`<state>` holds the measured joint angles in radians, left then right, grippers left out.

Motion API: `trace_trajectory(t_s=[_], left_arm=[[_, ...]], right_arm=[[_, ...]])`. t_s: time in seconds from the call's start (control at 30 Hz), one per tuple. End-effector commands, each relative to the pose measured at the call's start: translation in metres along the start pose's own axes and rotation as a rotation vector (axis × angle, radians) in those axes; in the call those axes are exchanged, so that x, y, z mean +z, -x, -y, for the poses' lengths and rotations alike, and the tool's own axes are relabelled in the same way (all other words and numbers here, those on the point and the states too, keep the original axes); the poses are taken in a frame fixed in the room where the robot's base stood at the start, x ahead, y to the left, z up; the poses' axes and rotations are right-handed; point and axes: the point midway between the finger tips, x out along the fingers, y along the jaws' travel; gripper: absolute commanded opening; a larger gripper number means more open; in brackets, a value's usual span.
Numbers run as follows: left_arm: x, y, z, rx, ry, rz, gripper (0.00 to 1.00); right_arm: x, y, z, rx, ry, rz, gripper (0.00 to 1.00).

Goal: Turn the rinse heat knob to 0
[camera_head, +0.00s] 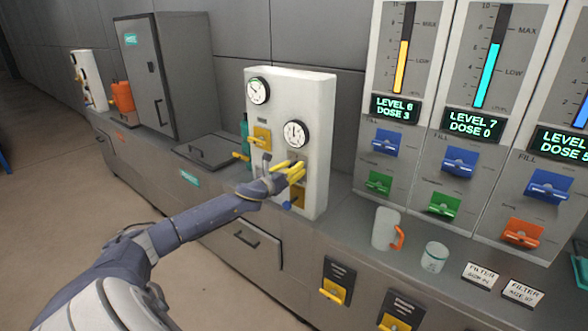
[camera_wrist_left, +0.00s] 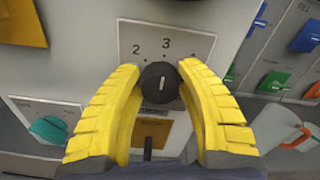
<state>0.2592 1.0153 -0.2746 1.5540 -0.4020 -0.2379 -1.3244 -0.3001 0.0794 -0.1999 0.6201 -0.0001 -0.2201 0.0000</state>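A round black knob (camera_wrist_left: 160,83) is on a white panel in the left wrist view. Its white mark stands almost upright, toward the printed 3; a 2 is to the left of it. I cannot read a name label for it. My left gripper (camera_wrist_left: 161,70) has its yellow fingers on both sides of the knob, seemingly touching it. In the head view, the left gripper (camera_head: 288,170) is at the front of the white unit (camera_head: 318,110), below the lower round gauge (camera_head: 295,133), and hides the knob. My right gripper is not in view.
An upper gauge (camera_head: 258,90) and a yellow plate (camera_head: 262,138) are on the same unit. To the right are dispensers with blue levers (camera_head: 387,142) and green levers (camera_head: 378,182). A mug (camera_head: 385,230) and a cup (camera_head: 434,257) stand on the counter.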

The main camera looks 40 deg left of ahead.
Motion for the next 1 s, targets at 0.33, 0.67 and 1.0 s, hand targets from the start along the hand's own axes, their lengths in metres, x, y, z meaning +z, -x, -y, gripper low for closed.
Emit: trace_trajectory(t_s=[0.33,0.67,1.0], left_arm=[[0.0004,0.0000,0.0000,0.000,0.000,0.001,0.00],[0.0013,-0.0001,-0.0001,0.000,0.031,0.002,0.00],[0.0022,-0.0002,-0.0009,0.001,0.258,0.004,0.00]], right_arm=[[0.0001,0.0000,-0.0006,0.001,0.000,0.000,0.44],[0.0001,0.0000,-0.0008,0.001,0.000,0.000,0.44],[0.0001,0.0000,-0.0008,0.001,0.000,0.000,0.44]])
